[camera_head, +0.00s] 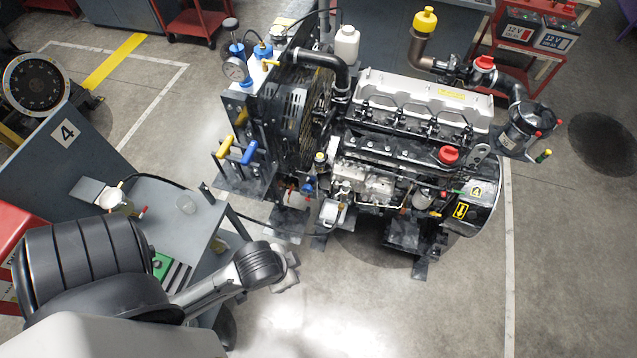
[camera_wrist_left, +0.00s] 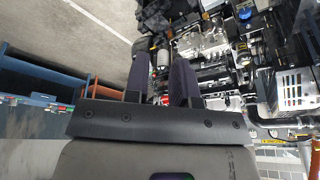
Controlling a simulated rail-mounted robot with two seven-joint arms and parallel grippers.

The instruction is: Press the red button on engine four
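My left arm comes in from the lower left, in front of the console. My left gripper (camera_head: 286,266) is in the open space before the engine. In the left wrist view its two dark fingers (camera_wrist_left: 160,62) are apart with nothing held, and engine parts show beyond them. I cannot pick out the red button for certain. A small red part (camera_head: 143,211) shows on the console. My right gripper is not in view.
Red caps (camera_head: 448,155) sit on the engine. Blue and yellow handles (camera_head: 237,148) and a pressure gauge (camera_head: 236,69) are at its left. A red cart with batteries (camera_head: 540,38) stands at the upper right. The floor (camera_head: 345,300) before the engine is clear.

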